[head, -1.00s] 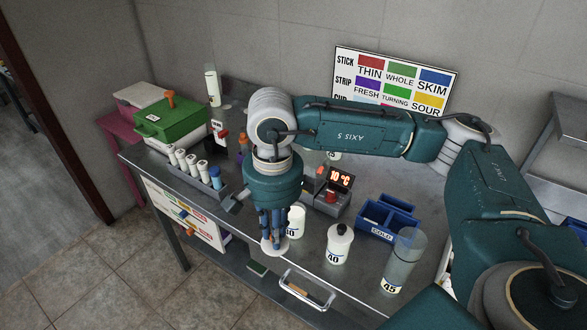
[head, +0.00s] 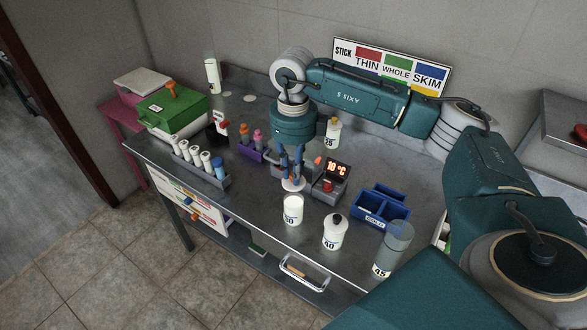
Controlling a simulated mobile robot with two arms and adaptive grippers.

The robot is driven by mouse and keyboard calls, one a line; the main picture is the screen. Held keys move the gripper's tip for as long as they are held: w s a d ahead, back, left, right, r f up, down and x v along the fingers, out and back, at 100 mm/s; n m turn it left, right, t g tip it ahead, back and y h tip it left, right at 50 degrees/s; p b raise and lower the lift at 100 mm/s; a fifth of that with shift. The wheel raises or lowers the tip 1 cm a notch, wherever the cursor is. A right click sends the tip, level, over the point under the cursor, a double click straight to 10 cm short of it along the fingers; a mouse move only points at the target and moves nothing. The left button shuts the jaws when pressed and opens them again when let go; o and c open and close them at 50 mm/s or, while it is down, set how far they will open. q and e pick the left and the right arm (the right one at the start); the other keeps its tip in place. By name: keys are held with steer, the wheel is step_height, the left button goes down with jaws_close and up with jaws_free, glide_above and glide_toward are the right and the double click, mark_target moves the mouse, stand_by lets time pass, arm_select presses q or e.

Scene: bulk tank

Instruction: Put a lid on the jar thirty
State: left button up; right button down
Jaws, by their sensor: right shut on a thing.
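The jar thirty (head: 292,211) is a white jar with a dark "30" label, upright near the front edge of the metal table (head: 262,224). My right gripper (head: 292,170) points down and is shut on a white round lid (head: 293,185). The lid is just behind and above the jar in the picture, apart from it. The jar's top shows no lid on it. My left gripper is out of view.
Jar 40 (head: 335,231), with a dark knob on top, and clear jar 45 (head: 392,250) stand to the right. A blue divided box (head: 381,208), a display reading 10 °C (head: 331,180) and a rack of white tubes (head: 203,166) surround the spot.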

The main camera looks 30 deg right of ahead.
mark_target(294, 188)
steer(key=shift+f+b, duration=0.15)
steer(key=shift+b, duration=0.15)
steer(key=shift+f+b, duration=2.4)
steer(key=shift+f, duration=0.8)
steer(key=c, duration=1.6)
jaws_free()
steer(key=shift+o, duration=0.2)
steer(key=shift+r, duration=0.15)
step_height(294, 188, up, 12)
steer(key=shift+f, duration=0.1)
